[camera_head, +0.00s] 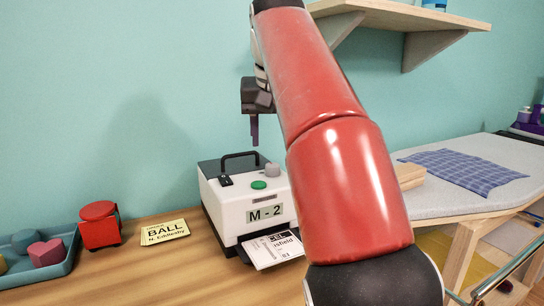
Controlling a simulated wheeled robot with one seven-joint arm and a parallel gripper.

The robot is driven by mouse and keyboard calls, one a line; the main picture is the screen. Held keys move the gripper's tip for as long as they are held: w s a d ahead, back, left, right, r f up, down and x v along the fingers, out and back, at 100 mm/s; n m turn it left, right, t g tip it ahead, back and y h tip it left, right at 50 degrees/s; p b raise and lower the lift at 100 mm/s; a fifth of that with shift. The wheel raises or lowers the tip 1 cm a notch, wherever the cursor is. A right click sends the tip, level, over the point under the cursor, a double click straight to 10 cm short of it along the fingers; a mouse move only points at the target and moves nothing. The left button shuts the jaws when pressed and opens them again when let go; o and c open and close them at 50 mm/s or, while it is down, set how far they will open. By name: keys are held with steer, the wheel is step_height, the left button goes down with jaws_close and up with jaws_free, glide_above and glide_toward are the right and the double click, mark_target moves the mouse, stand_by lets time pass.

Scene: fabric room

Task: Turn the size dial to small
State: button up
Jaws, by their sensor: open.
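A white machine (230,205) marked "M - 2" stands on the wooden table, with a black handle on its top. A small grey round knob (272,169), which looks like the size dial, is on the top at the right, close to my arm. Its setting is too small to read. A green button (258,184) sits in front of it. My gripper (254,132) points down above the machine, apart from the knob. It is open and empty; its fingers overlap from this side. My red arm hides the machine's right surroundings.
A printed label (272,250) sticks out of the machine's front. To the left lie a yellow "BALL" card (165,232), a red object (99,225) and a blue tray (40,275) of shapes. A shelf (400,15) hangs above; an ironing surface (450,188) with blue checked cloth (462,171) is right.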

mark_target(273, 165)
steer(key=x, duration=0.6)
steer(key=shift+w+f, duration=0.1)
steer(key=shift+f, duration=0.3)
steer(key=c, duration=0.9)
